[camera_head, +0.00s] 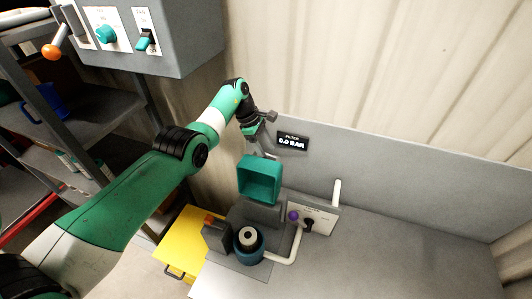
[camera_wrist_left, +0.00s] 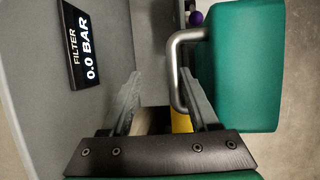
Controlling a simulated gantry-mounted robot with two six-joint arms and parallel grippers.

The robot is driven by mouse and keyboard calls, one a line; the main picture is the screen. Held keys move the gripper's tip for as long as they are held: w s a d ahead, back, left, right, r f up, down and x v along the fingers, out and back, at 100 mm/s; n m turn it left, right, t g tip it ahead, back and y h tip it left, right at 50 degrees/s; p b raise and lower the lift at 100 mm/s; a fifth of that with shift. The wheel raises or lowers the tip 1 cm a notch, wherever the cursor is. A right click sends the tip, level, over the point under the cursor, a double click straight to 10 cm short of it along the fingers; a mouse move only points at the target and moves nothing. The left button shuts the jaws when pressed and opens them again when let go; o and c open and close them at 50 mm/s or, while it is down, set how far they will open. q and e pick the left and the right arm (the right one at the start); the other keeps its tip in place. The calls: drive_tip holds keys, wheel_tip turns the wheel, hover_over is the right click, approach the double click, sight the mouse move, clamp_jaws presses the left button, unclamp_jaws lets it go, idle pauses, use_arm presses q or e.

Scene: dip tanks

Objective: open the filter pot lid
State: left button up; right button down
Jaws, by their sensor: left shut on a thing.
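The filter pot (camera_head: 262,250) is a round blue pot on the bench, with a pale ringed cartridge showing in its open top. Its teal lid (camera_head: 262,180) stands raised behind and above the pot, its hollow side turned towards the head camera. In the left wrist view the lid (camera_wrist_left: 250,70) fills the right side, with a bent metal handle (camera_wrist_left: 174,65) on it. My left gripper (camera_head: 257,145) is behind the lid, shut on the handle; in the wrist view its fingers (camera_wrist_left: 160,88) show beside the handle. My right gripper is not in view.
A display (camera_head: 292,142) on the back panel reads FILTER 0.0 BAR. A purple knob (camera_head: 293,216) and white pipe (camera_head: 284,260) are right of the pot. A yellow box (camera_head: 185,258) stands left. The bench (camera_head: 400,250) is clear at right. A grey control box (camera_head: 190,40) hangs upper left.

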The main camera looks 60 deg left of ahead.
use_arm(q)
drive_tip(key=shift+r, duration=0.2)
drive_tip(key=v, duration=1.1)
drive_tip(key=shift+p, duration=0.3)
drive_tip(key=shift+s+r, duration=0.1)
drive_tip(key=shift+r, duration=0.05)
